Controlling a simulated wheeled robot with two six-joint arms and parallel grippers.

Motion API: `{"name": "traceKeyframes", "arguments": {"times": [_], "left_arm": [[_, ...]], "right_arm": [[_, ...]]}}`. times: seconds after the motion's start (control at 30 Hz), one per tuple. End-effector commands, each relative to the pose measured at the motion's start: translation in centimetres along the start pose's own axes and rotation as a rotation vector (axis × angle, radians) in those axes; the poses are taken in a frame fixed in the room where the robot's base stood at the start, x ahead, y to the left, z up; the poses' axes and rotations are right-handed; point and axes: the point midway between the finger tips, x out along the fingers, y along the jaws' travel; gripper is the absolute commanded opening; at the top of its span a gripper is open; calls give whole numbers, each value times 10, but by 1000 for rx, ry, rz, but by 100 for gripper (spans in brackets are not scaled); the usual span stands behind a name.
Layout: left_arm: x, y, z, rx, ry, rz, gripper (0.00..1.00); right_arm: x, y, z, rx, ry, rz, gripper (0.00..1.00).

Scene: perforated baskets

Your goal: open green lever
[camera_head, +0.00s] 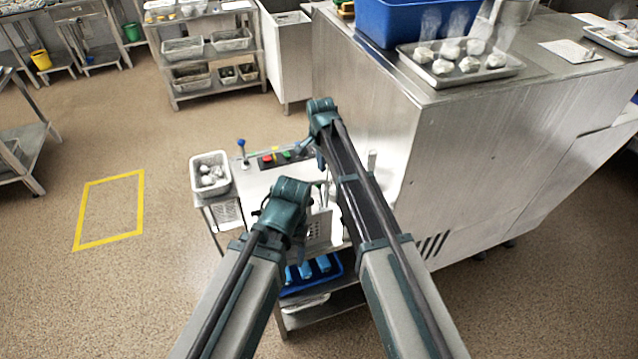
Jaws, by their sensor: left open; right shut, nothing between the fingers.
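A dark control strip (276,158) lies on the back of the small metal workstation. It bears a red piece, a yellow piece and a small green piece (287,155); whether the green piece is a lever is too small to tell. A blue-topped lever (241,145) stands upright left of the strip. My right gripper (315,151) is shut and empty, just right of the green piece; contact cannot be told. My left gripper (262,211) is open, lower and nearer, above the front of the workstation. My arms hide much of the worktop.
A large steel cabinet (440,170) blocks the right. The floor at left, with a yellow outline (82,215), is clear.

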Motion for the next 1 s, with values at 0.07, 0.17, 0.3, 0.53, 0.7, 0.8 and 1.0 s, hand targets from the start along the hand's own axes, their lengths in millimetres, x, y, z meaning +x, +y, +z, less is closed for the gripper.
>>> {"name": "traceKeyframes", "arguments": {"times": [0.07, 0.17, 0.3, 0.53, 0.7, 0.8, 1.0], "left_arm": [[4, 1, 0, 1, 0, 2, 57], [6, 1, 0, 2, 0, 4, 57], [7, 2, 0, 2, 0, 6, 57], [6, -1, 0, 1, 0, -7, 57], [6, -4, 0, 1, 0, -19, 57], [6, -4, 0, 1, 0, -20, 57], [10, -4, -1, 1, 0, -20, 57]], "right_arm": [[2, 10, 4, 110, 13, -15, 0], [2, 14, 5, 210, 23, -29, 0], [2, 17, 6, 292, 30, -42, 0], [2, 8, 8, 378, 15, -58, 0], [3, 2, 9, 409, 0, -63, 0], [3, 2, 10, 412, -2, -63, 0], [7, 2, 10, 411, -2, -63, 0]]}}
